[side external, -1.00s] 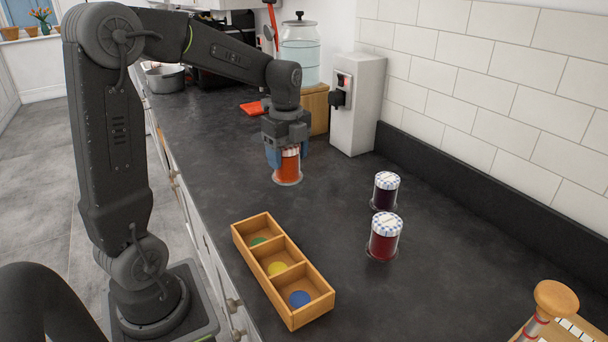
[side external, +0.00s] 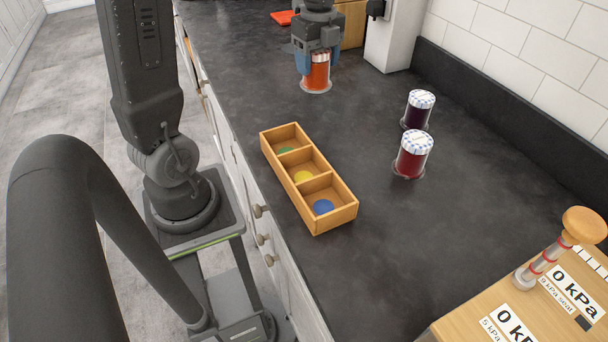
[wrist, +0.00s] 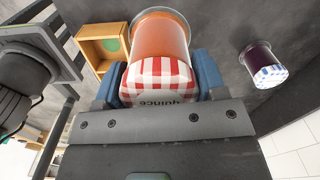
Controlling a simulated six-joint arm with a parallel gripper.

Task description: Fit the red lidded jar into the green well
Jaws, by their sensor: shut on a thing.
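My gripper (side external: 318,64) is shut on an orange-filled glass jar (side external: 317,78). In the wrist view the jar (wrist: 162,36) has a red-and-white checked lid (wrist: 158,78) marked "quince", between the blue fingers. Its base is at or close to the counter; I cannot tell if it touches. The wooden three-well box (side external: 347,214) stands nearer the side camera. Its green well (side external: 286,150) is the far one, empty, with yellow (side external: 303,176) and blue (side external: 323,207) wells beyond it toward the camera. Part of the box with the green disc (wrist: 112,44) shows in the wrist view.
A dark purple jar (side external: 416,115) and a red-filled jar (side external: 411,160), both with blue-and-white checked lids, stand to the right of the box. A wooden pump device (side external: 545,262) is at the lower right. Counter between the held jar and box is clear.

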